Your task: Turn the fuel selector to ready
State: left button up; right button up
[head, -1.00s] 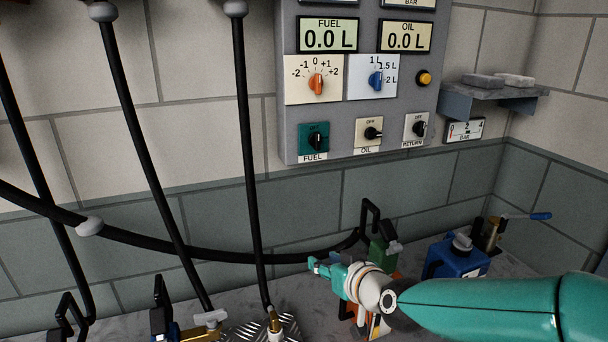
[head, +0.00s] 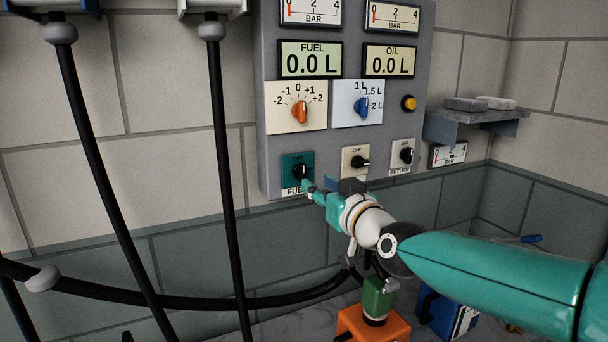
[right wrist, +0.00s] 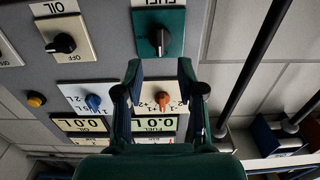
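The fuel selector (head: 299,170) is a black knob on a green plate at the lower left of the grey wall panel. It also shows at the top of the right wrist view (right wrist: 158,38). The lettering above the knob is too small or covered to read. My right gripper (head: 309,187) is just in front of the plate's lower right edge and covers part of the FUEL label. In the right wrist view its two fingers (right wrist: 160,70) are apart with nothing between them, and the knob lies beyond their tips. My left gripper is not in view.
The oil selector (head: 357,161) and return selector (head: 406,155) sit to the right on the panel (head: 335,120). Above are the orange dial (head: 300,112), blue dial (head: 362,106) and yellow button (head: 408,103). Black hoses (head: 225,180) hang at left. A shelf (head: 475,123) juts out right.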

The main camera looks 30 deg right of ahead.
aim_at(304, 173)
jog(key=w+p, duration=0.1)
jog(key=w, duration=0.6)
jog(key=shift+d, duration=0.2)
